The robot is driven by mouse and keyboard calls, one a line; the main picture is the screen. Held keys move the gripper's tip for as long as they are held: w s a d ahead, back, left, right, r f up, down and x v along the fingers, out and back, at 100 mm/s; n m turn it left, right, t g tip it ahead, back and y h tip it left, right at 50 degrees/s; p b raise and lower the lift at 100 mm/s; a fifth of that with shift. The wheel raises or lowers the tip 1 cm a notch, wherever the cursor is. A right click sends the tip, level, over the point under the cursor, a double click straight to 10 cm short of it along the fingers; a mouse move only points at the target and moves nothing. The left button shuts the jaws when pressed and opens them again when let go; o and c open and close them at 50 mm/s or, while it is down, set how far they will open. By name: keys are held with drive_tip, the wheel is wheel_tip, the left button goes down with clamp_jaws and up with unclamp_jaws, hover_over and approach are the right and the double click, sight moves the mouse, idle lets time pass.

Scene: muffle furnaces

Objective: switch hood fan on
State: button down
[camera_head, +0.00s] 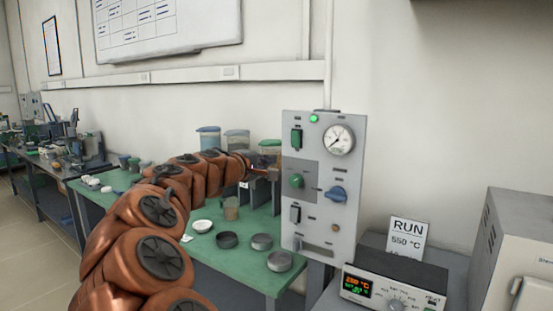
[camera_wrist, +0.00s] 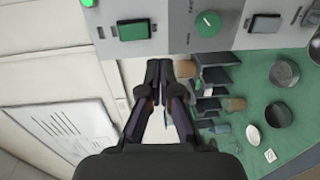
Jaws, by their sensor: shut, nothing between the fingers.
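A grey control panel (camera_head: 320,260) stands upright right of centre in the head view. It carries a lit green lamp (camera_head: 314,119), a green rocker switch (camera_head: 296,139), a green knob (camera_head: 296,181), a blue knob (camera_head: 337,194), a grey rocker switch (camera_head: 295,214) and a dial gauge (camera_head: 339,139). Its labels are too small to read. In the wrist view the lamp (camera_wrist: 88,3), green rocker (camera_wrist: 133,30) and green knob (camera_wrist: 208,22) line the top. My gripper (camera_wrist: 171,68) is shut and empty, just off the panel's left side. In the head view its tips are partly hidden near the panel edge.
A green-topped bench (camera_head: 232,265) with dishes (camera_head: 279,261), jars (camera_head: 208,137) and a small rack lies left of and behind the panel. A controller box (camera_head: 395,285), a RUN sign (camera_head: 407,240) and a grey furnace-like cabinet (camera_head: 515,250) stand at right.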

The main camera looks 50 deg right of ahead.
drive_tip(key=shift+a, duration=0.85)
drive_tip(key=s+a+f+g+y+p, duration=0.1)
drive_tip(key=s+a+f+y, duration=0.4)
drive_tip(key=a, duration=0.9)
drive_tip(key=s+a+f+g+y+p, duration=0.1)
drive_tip(key=s+a+f+y+p, duration=0.2)
drive_tip(key=s+a+f+y, duration=0.3)
drive_tip(key=s+a+f+g+y+p, duration=0.1)
drive_tip(key=s+a+f+y+p, duration=0.2)
drive_tip(key=s+a+f, duration=1)
drive_tip(key=s+a+y, duration=0.3)
drive_tip(key=a, duration=0.5)
drive_tip(key=shift+a+f+m, duration=0.15)
drive_tip(key=shift+a+m, duration=0.2)
drive_tip(key=shift+m, duration=0.05)
drive_tip(key=shift+d, duration=0.1)
